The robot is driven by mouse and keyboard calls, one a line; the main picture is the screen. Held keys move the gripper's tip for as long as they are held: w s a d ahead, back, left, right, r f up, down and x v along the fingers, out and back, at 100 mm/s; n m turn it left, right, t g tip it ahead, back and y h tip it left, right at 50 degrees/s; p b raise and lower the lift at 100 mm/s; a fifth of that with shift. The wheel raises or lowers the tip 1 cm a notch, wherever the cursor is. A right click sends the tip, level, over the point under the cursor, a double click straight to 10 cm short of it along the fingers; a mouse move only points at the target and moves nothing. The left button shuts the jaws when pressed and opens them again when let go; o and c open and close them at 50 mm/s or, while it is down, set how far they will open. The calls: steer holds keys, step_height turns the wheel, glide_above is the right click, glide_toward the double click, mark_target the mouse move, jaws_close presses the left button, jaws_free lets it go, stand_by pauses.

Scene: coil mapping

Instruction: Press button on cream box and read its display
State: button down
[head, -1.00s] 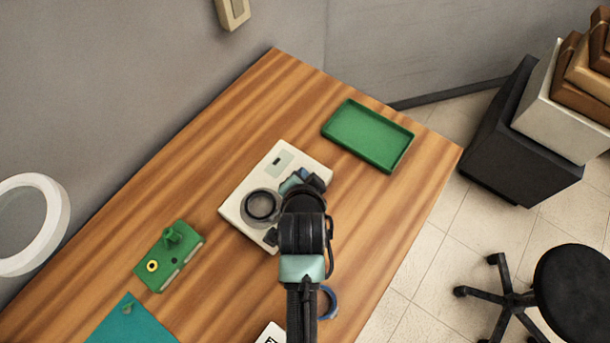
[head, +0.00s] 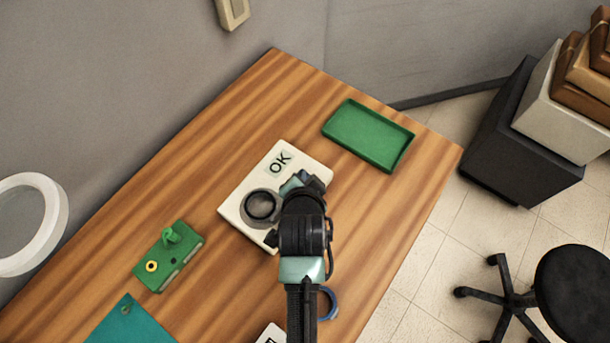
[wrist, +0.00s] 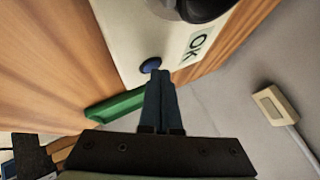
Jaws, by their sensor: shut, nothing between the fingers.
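The cream box (head: 240,206) lies on the wooden table, with a round dark-rimmed fitting (head: 262,206) on its top. A round blue button (wrist: 150,65) is on the box in the wrist view. My gripper (wrist: 158,76) is shut and empty, with its fingertips at the button's edge; I cannot tell whether they touch it. In the head view my arm and gripper cover the right part of the box and hide the button.
A green tray (head: 403,157) lies behind and right of the box. A green block with a knob (head: 180,262) lies to the left. A teal mat (head: 125,325) is at front left, and a blue ring (head: 331,303) lies beside my arm. Bare table surrounds the box.

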steer(key=shift+r, duration=0.1)
steer(key=shift+r+p, duration=0.7)
steer(key=shift+p, duration=0.25)
step_height(320, 180, up, 5)
steer(key=p, duration=0.5)
stand_by(0.4)
